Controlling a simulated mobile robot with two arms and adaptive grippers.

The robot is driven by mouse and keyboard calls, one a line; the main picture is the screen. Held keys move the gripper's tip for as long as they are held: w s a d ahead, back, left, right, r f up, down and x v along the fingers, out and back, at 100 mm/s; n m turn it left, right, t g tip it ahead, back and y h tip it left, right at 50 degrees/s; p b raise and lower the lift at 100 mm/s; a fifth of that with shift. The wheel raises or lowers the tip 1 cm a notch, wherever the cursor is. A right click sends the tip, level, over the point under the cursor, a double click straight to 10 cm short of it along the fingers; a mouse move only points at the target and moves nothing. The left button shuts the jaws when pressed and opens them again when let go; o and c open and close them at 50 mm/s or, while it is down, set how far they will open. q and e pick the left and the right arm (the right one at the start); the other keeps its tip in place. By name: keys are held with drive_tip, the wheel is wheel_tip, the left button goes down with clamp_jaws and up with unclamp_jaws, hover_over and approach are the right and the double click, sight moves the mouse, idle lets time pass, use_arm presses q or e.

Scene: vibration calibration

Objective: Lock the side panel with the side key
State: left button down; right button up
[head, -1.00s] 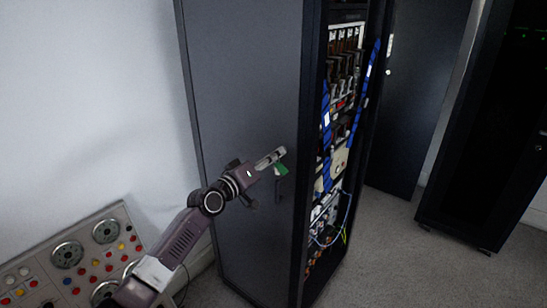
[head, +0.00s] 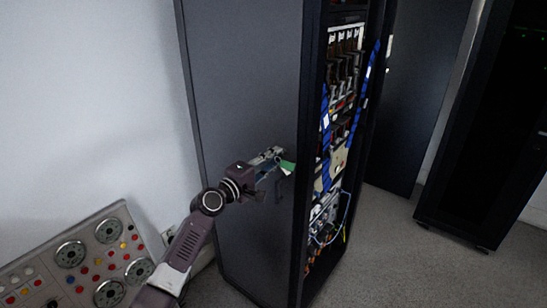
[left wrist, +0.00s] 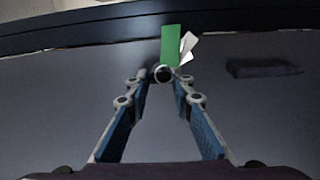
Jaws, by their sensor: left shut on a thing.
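The side panel (head: 240,90) is the tall, flat dark grey side of a rack cabinet in the head view. It also fills much of the left wrist view (left wrist: 60,100). My left gripper (head: 275,156) is at this panel near its right edge. In the left wrist view its blue-padded fingers (left wrist: 163,84) converge on a small round key head, the side key (left wrist: 163,73). A green tag (left wrist: 171,45) and a white tag (left wrist: 187,49) hang at the key. The key's tip and any keyhole are hidden. My right gripper is not in view.
A dark recessed-looking handle (left wrist: 264,67) is on the panel right of the key. The rack's open front (head: 340,120) shows blue cables and equipment. A control board (head: 85,260) with dials stands at lower left. Another dark cabinet (head: 480,130) stands right.

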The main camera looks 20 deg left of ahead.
use_arm(q)
drive_tip(key=shift+n, duration=0.3)
drive_tip(key=c, duration=1.7)
unclamp_jaws()
drive_tip(key=shift+v, duration=4)
